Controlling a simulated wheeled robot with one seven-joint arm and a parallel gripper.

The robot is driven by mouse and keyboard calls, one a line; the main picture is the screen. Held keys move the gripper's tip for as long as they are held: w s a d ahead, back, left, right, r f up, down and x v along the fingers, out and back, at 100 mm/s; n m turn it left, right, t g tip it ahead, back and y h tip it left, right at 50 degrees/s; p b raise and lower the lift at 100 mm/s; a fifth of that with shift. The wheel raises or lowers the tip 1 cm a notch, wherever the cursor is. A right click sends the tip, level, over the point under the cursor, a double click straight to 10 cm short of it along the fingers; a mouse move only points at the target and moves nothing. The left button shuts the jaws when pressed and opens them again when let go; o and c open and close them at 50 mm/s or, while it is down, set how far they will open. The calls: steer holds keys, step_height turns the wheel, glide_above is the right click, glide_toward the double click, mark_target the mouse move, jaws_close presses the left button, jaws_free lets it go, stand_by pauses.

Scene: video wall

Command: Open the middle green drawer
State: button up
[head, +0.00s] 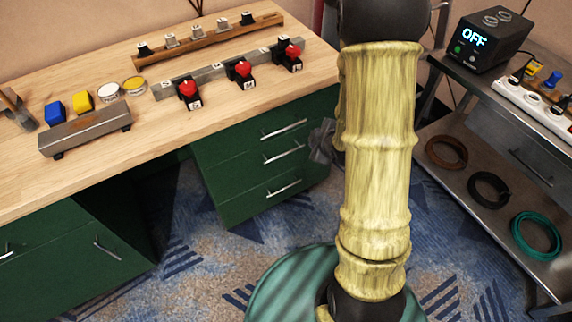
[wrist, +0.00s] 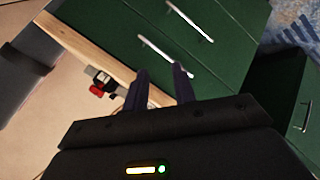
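The green drawer unit under the wooden table has three stacked fronts with silver bar handles in the head view. The middle green drawer (head: 262,161) is closed, with its handle (head: 284,151) between the other two. My gripper (head: 321,140) is at the unit's right side, partly hidden by my arm. In the tilted wrist view, my gripper (wrist: 162,76) is open, its two dark fingers apart and nothing between them. Two handles show beyond the fingertips. The nearer one (wrist: 165,55) looks like the top drawer's; the farther handle (wrist: 188,20) looks like the middle one's.
The wooden tabletop (head: 190,110) overhangs the drawers and carries red switches, blocks and metal bars. A second green cabinet (head: 75,250) stands left. A metal shelf (head: 470,160) with coiled cables stands right. Blue patterned floor lies open before the drawers.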

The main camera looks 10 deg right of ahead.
mark_target(286, 153)
step_height(286, 153, down, 22)
steer(key=n+t+y+b, duration=0.4)
steer(key=n+b, duration=0.5)
steer(key=b, duration=0.8)
steer(key=shift+s+r+t, duration=0.15)
steer(key=shift+r+t, duration=0.05)
steer(key=shift+t, duration=0.5)
steer(key=shift+f+b, duration=0.1)
steer(key=shift+b, duration=0.25)
steer(key=b+x, duration=0.8)
steer(key=x, duration=0.9)
steer(key=shift+a+b, duration=0.2)
steer(key=shift+b, duration=0.1)
